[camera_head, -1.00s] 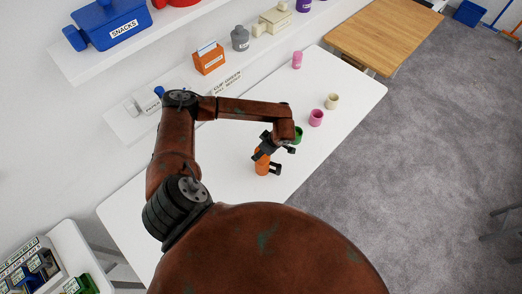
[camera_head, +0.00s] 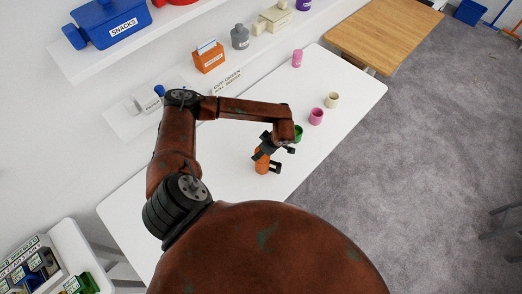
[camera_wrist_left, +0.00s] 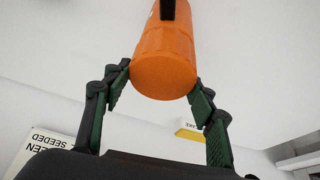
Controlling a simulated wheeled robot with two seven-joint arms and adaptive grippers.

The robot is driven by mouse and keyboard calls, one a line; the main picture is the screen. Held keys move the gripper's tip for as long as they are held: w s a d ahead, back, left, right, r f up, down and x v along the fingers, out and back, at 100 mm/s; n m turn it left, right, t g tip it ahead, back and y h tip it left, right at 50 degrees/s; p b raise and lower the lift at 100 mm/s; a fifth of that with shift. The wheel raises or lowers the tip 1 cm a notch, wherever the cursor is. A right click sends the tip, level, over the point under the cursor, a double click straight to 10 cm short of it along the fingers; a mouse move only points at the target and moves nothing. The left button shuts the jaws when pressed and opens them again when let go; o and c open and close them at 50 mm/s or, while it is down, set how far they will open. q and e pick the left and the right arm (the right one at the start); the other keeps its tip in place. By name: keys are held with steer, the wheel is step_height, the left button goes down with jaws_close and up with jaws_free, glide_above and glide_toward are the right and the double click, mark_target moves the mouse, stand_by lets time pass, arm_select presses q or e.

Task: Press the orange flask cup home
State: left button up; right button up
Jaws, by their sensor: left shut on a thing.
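The orange flask cup (camera_wrist_left: 163,75) fills the upper middle of the left wrist view, its flat round end facing the camera. My left gripper (camera_wrist_left: 162,78) has one finger on each side of it and is shut on it. In the head view, the orange body (camera_head: 262,166) stands on the white table below my left gripper (camera_head: 264,151), with a black handle on its right. The gripper hides its upper part. I cannot make out a seam between cup and flask. My right gripper is not in view.
Beyond the gripper on the white table (camera_head: 232,180) stand a partly hidden green cup (camera_head: 298,133), a pink cup (camera_head: 316,117), a cream cup (camera_head: 332,100) and a pink flask (camera_head: 297,59). A wall shelf (camera_head: 180,38) holds several items. The table's right edge lies close by.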

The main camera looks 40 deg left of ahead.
arm_select(q)
steer(key=shift+f, duration=0.2)
steer(key=o, duration=1.1)
steer(key=shift+c, duration=0.2)
steer(key=v, duration=1.2)
